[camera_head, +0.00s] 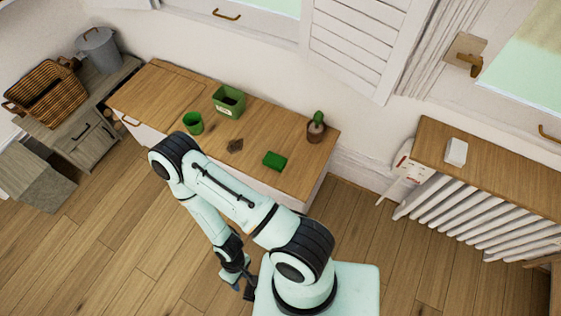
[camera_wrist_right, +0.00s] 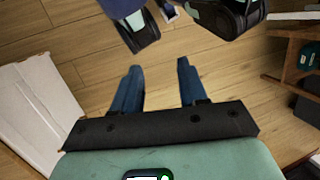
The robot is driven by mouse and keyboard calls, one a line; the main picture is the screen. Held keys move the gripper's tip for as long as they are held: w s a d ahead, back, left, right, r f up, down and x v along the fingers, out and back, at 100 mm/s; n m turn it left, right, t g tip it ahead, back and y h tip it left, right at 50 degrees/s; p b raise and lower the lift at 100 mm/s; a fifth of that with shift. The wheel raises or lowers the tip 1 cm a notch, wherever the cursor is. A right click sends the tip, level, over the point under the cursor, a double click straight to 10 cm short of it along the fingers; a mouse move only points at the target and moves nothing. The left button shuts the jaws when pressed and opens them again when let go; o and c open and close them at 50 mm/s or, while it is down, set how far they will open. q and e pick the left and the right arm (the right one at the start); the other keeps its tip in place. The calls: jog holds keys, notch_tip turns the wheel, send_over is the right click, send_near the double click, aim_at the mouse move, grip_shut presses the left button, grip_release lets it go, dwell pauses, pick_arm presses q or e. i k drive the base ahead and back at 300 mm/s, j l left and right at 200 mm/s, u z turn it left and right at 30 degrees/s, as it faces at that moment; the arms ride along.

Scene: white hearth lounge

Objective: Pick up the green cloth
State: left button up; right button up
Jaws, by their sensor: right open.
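The green cloth (camera_head: 275,160) looks like a small folded green block. It lies flat on the wooden top of the low cabinet (camera_head: 262,127), near its front edge and toward the right end. My right gripper (camera_head: 245,285) hangs low over the floor, in front of the cabinet and well apart from the cloth. In the right wrist view, the right gripper (camera_wrist_right: 160,75) has its two blue fingers spread with only floor between them. The cloth is not in the right wrist view. My left gripper is not in view.
On the cabinet top stand a green cup (camera_head: 193,123), a green box (camera_head: 229,100), a brown crumpled item (camera_head: 235,146) and a potted cactus (camera_head: 316,128). A wicker basket (camera_head: 45,93) and grey bucket (camera_head: 98,47) stand at left. A radiator shelf (camera_head: 500,170) is at right.

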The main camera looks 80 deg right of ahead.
aim_at(275, 161)
jog(key=k+l, duration=0.9)
jog(key=l, duration=0.2)
jog(key=k+l, duration=0.15)
jog(key=l, duration=0.2)
